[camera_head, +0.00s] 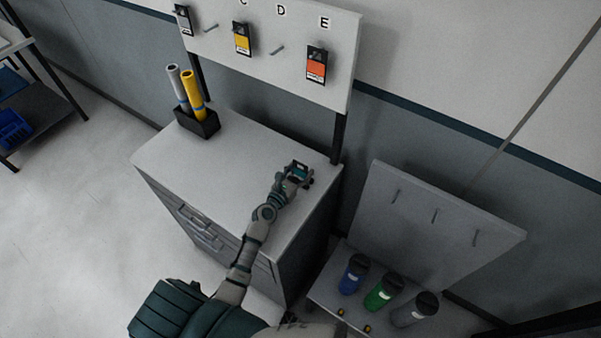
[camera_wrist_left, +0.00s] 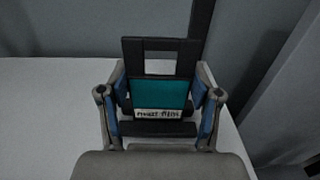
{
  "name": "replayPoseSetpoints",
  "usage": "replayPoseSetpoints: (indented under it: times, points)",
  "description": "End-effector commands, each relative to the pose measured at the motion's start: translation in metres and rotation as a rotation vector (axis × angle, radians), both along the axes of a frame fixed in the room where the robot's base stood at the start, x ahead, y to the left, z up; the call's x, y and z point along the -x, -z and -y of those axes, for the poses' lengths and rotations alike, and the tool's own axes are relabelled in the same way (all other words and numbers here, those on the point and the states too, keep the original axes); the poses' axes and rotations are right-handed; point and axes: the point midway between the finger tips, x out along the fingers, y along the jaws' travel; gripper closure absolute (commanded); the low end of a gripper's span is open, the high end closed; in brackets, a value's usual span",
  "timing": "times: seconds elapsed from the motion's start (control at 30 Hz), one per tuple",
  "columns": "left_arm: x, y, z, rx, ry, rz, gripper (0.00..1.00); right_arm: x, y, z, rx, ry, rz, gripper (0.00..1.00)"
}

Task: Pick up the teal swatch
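The teal swatch (camera_head: 299,170) is at the right back part of the grey cabinet's top (camera_head: 215,170). In the left wrist view the swatch (camera_wrist_left: 160,94) is a black card with a teal panel, a white label and a cut-out at its top. My left gripper (camera_head: 300,178) is at the swatch. In the left wrist view its two fingers with blue pads (camera_wrist_left: 160,105) press on both side edges of the card. I cannot tell whether the card touches the cabinet top. My right gripper is not in view.
A black holder (camera_head: 197,124) with a grey and a yellow roll stands at the back left of the cabinet. A board (camera_head: 270,50) above holds yellow (camera_head: 242,39) and orange (camera_head: 316,66) swatches, with a bare hook under D. Bottles (camera_head: 384,292) stand low at right.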

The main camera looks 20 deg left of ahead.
Motion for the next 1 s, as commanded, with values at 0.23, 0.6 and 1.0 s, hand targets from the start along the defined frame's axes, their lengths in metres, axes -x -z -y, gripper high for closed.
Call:
replayPoseSetpoints:
  times: [0.23,0.6,1.0]
  points:
    - [0.000,0.000,0.000,0.000,0.000,0.000,0.63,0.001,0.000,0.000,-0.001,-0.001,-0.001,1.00]
    - [0.000,-0.017,0.000,0.000,-0.001,0.003,0.63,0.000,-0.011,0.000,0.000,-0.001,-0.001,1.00]
    - [0.054,-0.041,0.018,0.002,0.000,-0.001,0.63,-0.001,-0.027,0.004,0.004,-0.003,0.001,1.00]
